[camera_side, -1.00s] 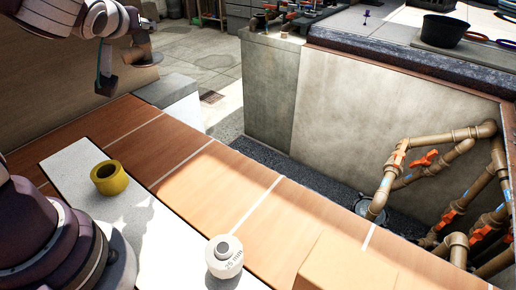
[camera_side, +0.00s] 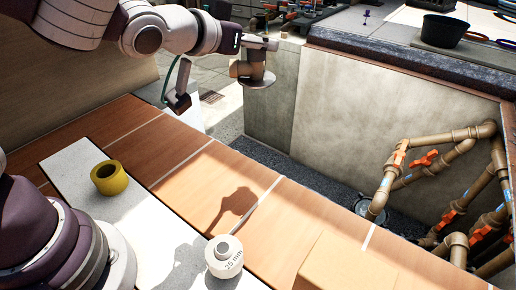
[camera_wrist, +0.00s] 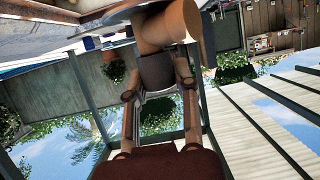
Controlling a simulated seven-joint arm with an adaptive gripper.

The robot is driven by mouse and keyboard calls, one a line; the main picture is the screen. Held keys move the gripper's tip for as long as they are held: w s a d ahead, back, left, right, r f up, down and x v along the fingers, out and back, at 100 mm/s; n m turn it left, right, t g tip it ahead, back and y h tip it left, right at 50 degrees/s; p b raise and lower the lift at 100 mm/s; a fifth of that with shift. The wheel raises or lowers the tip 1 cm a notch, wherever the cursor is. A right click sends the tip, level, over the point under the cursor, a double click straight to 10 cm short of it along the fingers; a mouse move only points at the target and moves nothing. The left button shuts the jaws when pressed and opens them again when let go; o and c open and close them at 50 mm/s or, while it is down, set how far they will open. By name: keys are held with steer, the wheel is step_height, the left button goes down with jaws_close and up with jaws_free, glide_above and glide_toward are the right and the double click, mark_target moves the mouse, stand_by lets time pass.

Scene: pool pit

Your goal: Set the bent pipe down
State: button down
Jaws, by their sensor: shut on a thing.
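My gripper (camera_side: 262,43) is in the air above the deck, toward the back of the side view. It is shut on a tan-brown bent pipe (camera_side: 256,77), which hangs below it, clear of any surface. In the wrist view the two fingers of my gripper (camera_wrist: 158,85) clasp a dark section of the bent pipe (camera_wrist: 168,28), and its wider tan end shows beyond the fingertips. How the pipe's other end lies is hard to tell.
A yellow ring (camera_side: 109,178) and a white roll marked 25 mm (camera_side: 224,257) sit on the pale strip (camera_side: 75,160). Orange-brown tiles (camera_side: 190,165) between them and the pit are mostly clear. Pipes with orange valves (camera_side: 425,160) stand in the pit at right. A black bucket (camera_side: 445,31) stands on the far ledge.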

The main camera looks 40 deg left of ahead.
steer(key=s+d+f+m+g+h, duration=0.2)
steer(key=d+f+m+h, duration=0.45)
steer(key=d, duration=0.25)
steer(key=s+d+r+m+g+h, duration=0.4)
steer(key=d+r+m+g+h, duration=0.3)
steer(key=m+g, duration=0.4)
steer(key=w+a+r+m+g, duration=0.2)
steer(key=a+r+m+g, duration=0.1)
steer(key=a+r, duration=0.4)
steer(key=shift+h, duration=0.35)
steer(key=f, duration=1.9)
steer(key=a+f, duration=0.1)
steer(key=f, duration=0.9)
steer(key=shift+s+a, duration=0.1)
steer(key=shift+s, duration=0.05)
steer(key=c, duration=0.9)
jaws_free()
steer(key=shift+o, duration=0.3)
